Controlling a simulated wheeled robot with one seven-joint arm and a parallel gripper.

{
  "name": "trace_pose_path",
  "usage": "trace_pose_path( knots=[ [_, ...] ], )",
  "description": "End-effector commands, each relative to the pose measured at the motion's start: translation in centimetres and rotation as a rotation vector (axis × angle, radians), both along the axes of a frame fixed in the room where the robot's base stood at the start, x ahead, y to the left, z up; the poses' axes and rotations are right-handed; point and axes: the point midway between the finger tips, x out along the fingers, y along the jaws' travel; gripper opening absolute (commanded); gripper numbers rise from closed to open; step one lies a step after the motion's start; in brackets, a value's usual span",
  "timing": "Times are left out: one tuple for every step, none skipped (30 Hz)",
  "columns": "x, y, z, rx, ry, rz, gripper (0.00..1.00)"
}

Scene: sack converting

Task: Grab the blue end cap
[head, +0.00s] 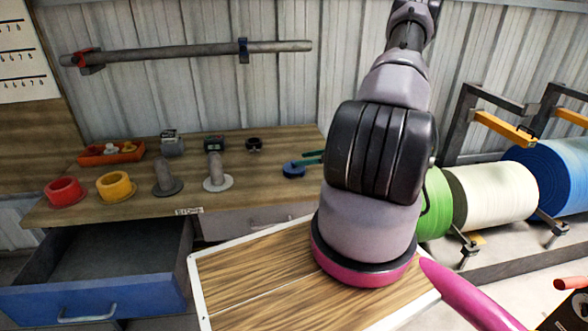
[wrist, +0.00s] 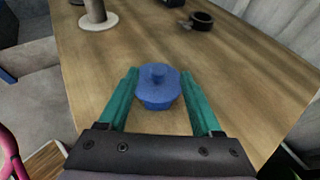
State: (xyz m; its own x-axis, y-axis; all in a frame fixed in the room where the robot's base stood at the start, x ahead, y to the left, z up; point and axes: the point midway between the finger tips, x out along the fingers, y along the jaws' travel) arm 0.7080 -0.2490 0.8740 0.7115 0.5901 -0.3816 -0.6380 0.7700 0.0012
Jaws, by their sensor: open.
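My gripper (wrist: 158,76) is open, with one green finger on each side of the cap. The fingers look apart from the cap, and it sits between them. In the head view the green fingertips (head: 307,160) show just right of the cap; my arm hides the rest of the gripper.
A grey spindle on a white disc (head: 215,174), a dark spindle (head: 164,177), a yellow ring (head: 116,187) and a red ring (head: 65,192) stand left along the bench. A black clamp (head: 254,144) lies behind the cap. An open blue drawer (head: 95,290) juts out below.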

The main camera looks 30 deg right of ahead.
Motion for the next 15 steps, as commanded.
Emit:
trace_pose_path(
  knots=[
    [0.6, 0.7, -0.4, 0.001, 0.000, 0.005, 0.66],
    [0.9, 0.9, -0.5, 0.000, 0.000, 0.004, 0.66],
    [1.3, 1.2, -0.7, 0.000, 0.000, 0.004, 0.66],
    [1.5, 1.4, -0.9, -0.001, 0.000, 0.004, 0.66],
    [1.7, 1.5, -1.0, -0.001, 0.000, 0.004, 0.66],
    [1.9, 1.7, -1.1, -0.001, 0.001, 0.002, 0.66],
    [2.0, 1.8, -1.1, -0.001, 0.001, 0.002, 0.66],
    [2.1, 1.9, -1.2, 0.000, 0.001, 0.003, 0.66],
    [2.2, 2.0, -1.3, 0.000, 0.001, 0.003, 0.66],
    [2.3, 2.1, -1.4, 0.000, 0.001, 0.004, 0.66],
    [2.5, 2.2, -1.5, 0.000, 0.000, 0.004, 0.66],
    [2.7, 2.5, -1.7, 0.000, 0.000, 0.005, 0.66],
    [3.0, 2.7, -1.8, 0.000, 0.000, 0.004, 0.66],
    [3.2, 2.9, -2.0, 0.000, 0.000, 0.004, 0.66],
    [3.6, 3.2, -2.4, 0.000, 0.000, 0.004, 0.66]
  ],
)
